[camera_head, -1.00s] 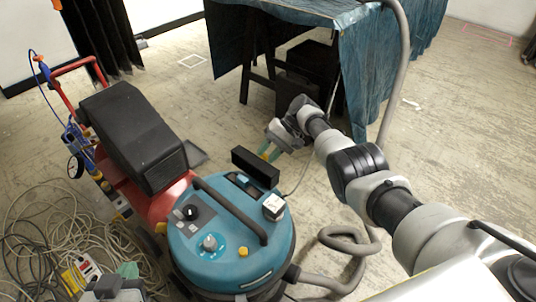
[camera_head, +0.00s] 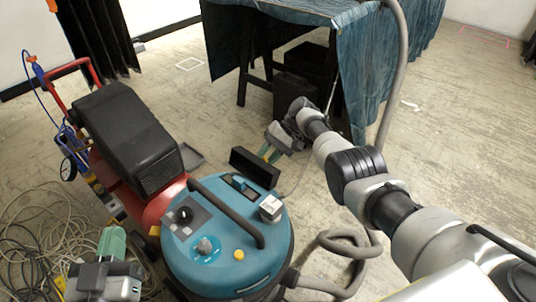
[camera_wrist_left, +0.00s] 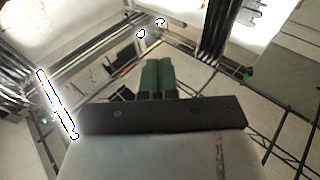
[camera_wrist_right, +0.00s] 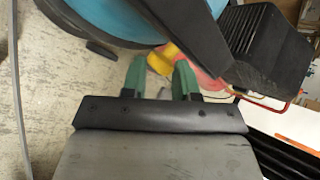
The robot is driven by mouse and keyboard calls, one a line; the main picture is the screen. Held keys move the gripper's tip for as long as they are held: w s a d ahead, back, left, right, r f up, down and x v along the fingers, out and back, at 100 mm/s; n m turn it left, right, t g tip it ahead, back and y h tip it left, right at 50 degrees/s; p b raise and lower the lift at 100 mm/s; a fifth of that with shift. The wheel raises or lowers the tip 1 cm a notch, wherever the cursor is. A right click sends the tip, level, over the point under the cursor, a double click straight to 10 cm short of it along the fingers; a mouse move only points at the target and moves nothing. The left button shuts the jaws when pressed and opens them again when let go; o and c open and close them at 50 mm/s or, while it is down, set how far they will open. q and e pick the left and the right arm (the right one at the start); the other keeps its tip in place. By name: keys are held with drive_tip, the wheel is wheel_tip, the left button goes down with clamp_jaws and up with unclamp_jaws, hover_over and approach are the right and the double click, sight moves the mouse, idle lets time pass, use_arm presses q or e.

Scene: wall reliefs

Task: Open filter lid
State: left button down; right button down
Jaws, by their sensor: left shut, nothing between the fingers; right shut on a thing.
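A blue drum-shaped vacuum (camera_head: 225,275) stands on the floor in the head view. Its black filter lid (camera_head: 254,167) is tilted up at the far side of the top, with a dark recess (camera_head: 238,188) in front of it. My right gripper (camera_head: 269,154) is behind the lid. My left gripper (camera_head: 113,240) is shut and empty at the lower left, apart from the vacuum. Its green fingers touch in the left wrist view (camera_wrist_left: 157,75).
A red and black machine (camera_head: 125,130) stands left of the vacuum. Tangled cables (camera_head: 35,225) lie at the lower left. A grey hose (camera_head: 345,245) coils on the right. A blue-draped table (camera_head: 365,60) stands behind; bare floor lies between.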

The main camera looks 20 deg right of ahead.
drive_tip(key=shift+s+a+f, duration=0.15)
drive_tip(key=shift+s+f, duration=0.2)
drive_tip(key=shift+f, duration=0.15)
drive_tip(key=c, duration=0.8)
unclamp_jaws()
drive_tip(key=shift+r, duration=0.1)
drive_tip(key=shift+w+a, duration=0.1)
drive_tip(key=shift+w+d+r, duration=0.15)
drive_tip(key=shift+d+r, duration=0.2)
drive_tip(key=shift+r, duration=0.1)
use_arm(q)
drive_tip(key=shift+r, duration=0.2)
use_arm(e)
drive_tip(key=s+v, duration=0.1)
drive_tip(key=v, duration=0.9)
drive_tip(key=shift+w+d, duration=0.15)
drive_tip(key=shift+w, duration=0.35)
